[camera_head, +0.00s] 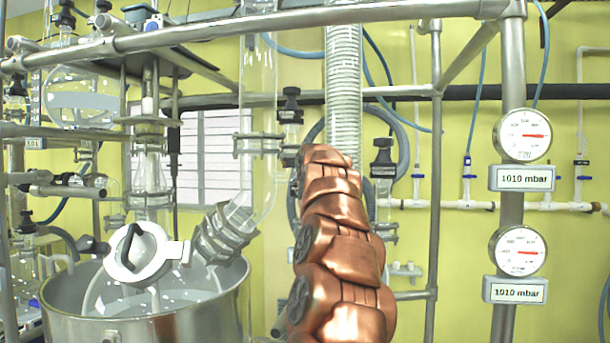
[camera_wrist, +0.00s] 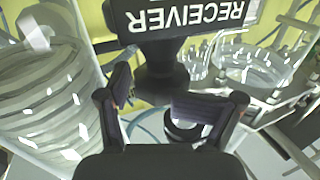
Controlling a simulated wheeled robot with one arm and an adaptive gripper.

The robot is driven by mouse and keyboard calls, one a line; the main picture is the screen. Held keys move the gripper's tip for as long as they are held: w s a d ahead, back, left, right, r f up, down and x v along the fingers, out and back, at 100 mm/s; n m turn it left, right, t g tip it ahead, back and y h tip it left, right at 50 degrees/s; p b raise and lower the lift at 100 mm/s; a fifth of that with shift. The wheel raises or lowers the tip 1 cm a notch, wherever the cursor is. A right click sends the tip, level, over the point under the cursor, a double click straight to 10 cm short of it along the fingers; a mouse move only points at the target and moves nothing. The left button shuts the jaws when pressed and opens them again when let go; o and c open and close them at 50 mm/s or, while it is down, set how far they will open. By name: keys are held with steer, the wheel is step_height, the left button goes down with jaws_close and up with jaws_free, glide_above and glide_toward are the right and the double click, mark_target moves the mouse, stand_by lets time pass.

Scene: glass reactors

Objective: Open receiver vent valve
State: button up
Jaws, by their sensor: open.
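In the wrist view, a dark sign reading RECEIVER (camera_wrist: 187,14) appears upside down at the top. A black valve knob (camera_wrist: 162,72) is just below it, at the gap between the fingers of my gripper (camera_wrist: 158,97). The fingers are apart, one on either side of the knob's lower part. I cannot tell whether either touches it. In the head view my copper arm rises in the middle, and my gripper is hidden behind it. Black-capped valves stand left (camera_head: 291,105) and right (camera_head: 383,158) of the arm. I cannot tell which, if either, is the receiver's.
Coiled glass (camera_wrist: 45,90) is close on the left in the wrist view. Glass vessels (camera_wrist: 245,65) are at right. In the head view, a steel pot (camera_head: 165,325) with a white valve (camera_head: 138,255) is at left. Gauges (camera_head: 522,135) are on the right post.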

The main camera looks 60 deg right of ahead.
steer(key=shift+s+f+m+g+h+b, duration=0.1)
steer(key=shift+f+m+g+h+b, duration=0.25)
steer(key=shift+b, duration=0.4)
steer(key=shift+b, duration=0.35)
steer(key=shift+r+m+g+h+b, duration=0.2)
steer(key=shift+m+g+h+b, duration=0.15)
steer(key=shift+g+b, duration=0.3)
steer(key=shift+f+m+g+b, duration=0.1)
steer(key=shift+m+g+b, duration=0.2)
steer(key=shift+b, duration=0.1)
steer(key=shift+w+h, duration=0.2)
steer(key=shift+h, duration=0.1)
steer(key=shift+r, duration=0.2)
steer(key=shift+m+g+h, duration=0.3)
steer(key=shift+m+g, duration=0.1)
steer(key=shift+g, duration=0.3)
steer(key=shift+f, duration=0.1)
steer(key=shift+m+g+h, duration=0.3)
steer(key=shift+m+g, duration=0.3)
steer(key=shift+g, duration=0.1)
